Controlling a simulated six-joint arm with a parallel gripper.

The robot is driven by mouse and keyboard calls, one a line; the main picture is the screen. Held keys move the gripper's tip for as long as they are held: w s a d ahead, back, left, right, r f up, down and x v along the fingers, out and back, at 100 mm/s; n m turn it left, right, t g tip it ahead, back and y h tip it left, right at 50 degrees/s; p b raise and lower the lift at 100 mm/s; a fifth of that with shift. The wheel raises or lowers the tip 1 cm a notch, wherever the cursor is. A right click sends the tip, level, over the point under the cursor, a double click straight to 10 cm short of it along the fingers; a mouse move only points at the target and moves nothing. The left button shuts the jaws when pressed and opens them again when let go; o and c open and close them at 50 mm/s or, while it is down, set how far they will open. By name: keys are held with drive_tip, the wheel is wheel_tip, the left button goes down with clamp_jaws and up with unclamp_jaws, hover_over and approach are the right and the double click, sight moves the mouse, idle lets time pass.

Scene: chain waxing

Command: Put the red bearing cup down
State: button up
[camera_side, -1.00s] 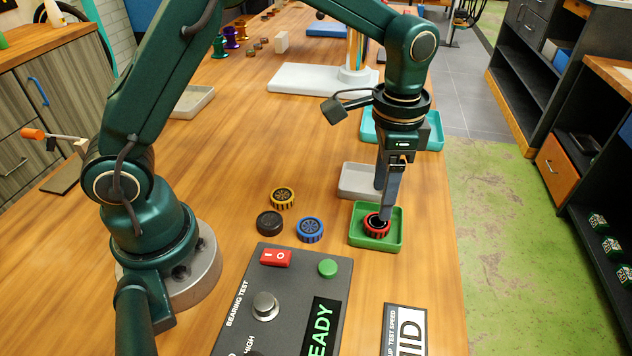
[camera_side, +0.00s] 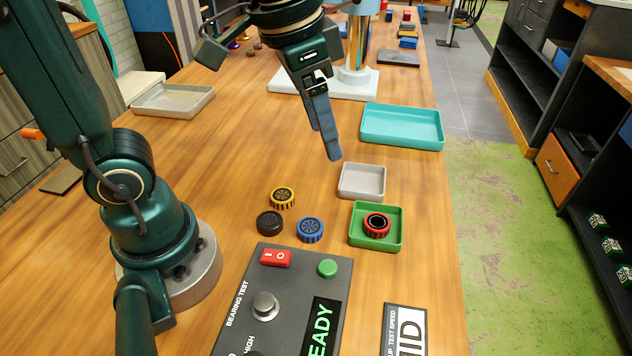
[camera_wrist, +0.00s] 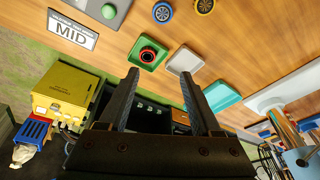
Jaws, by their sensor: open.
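The red bearing cup (camera_side: 376,225) sits in the green tray (camera_side: 359,241), its dark round opening facing up. The cup also shows in the wrist view (camera_wrist: 148,55), inside the green tray (camera_wrist: 158,63). My gripper (camera_side: 326,157) is open and empty, raised above the table, up and to the left of the cup in the side view. In the wrist view both fingers of my gripper (camera_wrist: 161,90) are spread apart with nothing between them. The gripper does not touch the cup or the tray.
A grey tray (camera_side: 362,181) lies behind the green one, and a teal tray (camera_side: 402,126) farther back. Yellow (camera_side: 283,197), black (camera_side: 270,223) and blue (camera_side: 310,229) cups stand left of the green tray. The bearing test panel (camera_side: 281,306) lies in front.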

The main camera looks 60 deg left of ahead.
drive_tip(key=s+a+f+n+t, duration=0.2)
drive_tip(key=s+n, duration=0.1)
drive_tip(key=s, duration=0.3)
drive_tip(key=shift+s+f, duration=0.25)
drive_tip(key=shift+s, duration=0.15)
